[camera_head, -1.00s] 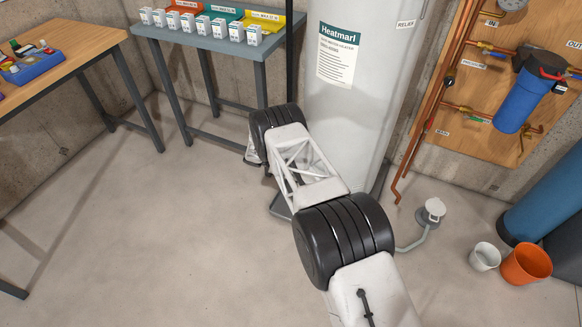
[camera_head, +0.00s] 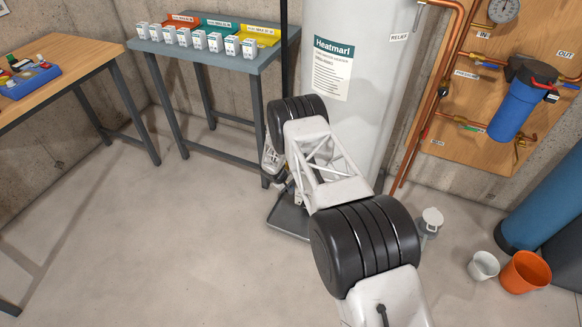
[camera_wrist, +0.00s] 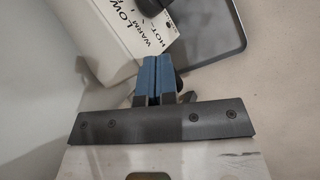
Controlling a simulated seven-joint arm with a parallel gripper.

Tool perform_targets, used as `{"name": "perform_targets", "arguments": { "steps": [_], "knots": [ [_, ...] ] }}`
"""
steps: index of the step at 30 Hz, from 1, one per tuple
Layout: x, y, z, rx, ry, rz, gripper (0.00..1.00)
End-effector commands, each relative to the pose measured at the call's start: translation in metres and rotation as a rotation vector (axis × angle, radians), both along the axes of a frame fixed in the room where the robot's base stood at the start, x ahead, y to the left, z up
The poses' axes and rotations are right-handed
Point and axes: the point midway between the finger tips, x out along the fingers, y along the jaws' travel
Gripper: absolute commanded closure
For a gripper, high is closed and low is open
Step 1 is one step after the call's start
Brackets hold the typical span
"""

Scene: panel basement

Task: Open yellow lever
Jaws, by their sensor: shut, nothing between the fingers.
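I cannot make out a yellow lever in either current view. In the wrist view, my gripper (camera_wrist: 157,62) shows its blue fingers pressed together with nothing between them. The fingers are close to a white control box (camera_wrist: 112,40) lettered LOW, WARM and HOT, with a dark knob (camera_wrist: 150,5) at the top. A dark part (camera_wrist: 179,84) shows just right of the fingers; I cannot tell what it is. In the head view, my arm reaches to the lower left side of the tall white water heater (camera_head: 352,120), and its links hide much of the heater's foot.
The heater stands in a grey drain pan (camera_head: 286,218). A blue-grey table (camera_head: 215,50) with small boxes stands at left. A wooden panel (camera_head: 445,145) at right carries copper pipes and a blue filter (camera_head: 514,108). White (camera_head: 483,265) and orange (camera_head: 525,272) buckets stand lower right. Floor at left is clear.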

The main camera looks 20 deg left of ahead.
Motion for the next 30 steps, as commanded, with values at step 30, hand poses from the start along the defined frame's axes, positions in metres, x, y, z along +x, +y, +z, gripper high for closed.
{"name": "perform_targets", "arguments": {
  "steps": [30],
  "knots": [
    [0.039,0.018,0.05,1.183,-0.205,-0.811,1.0]
  ]
}}
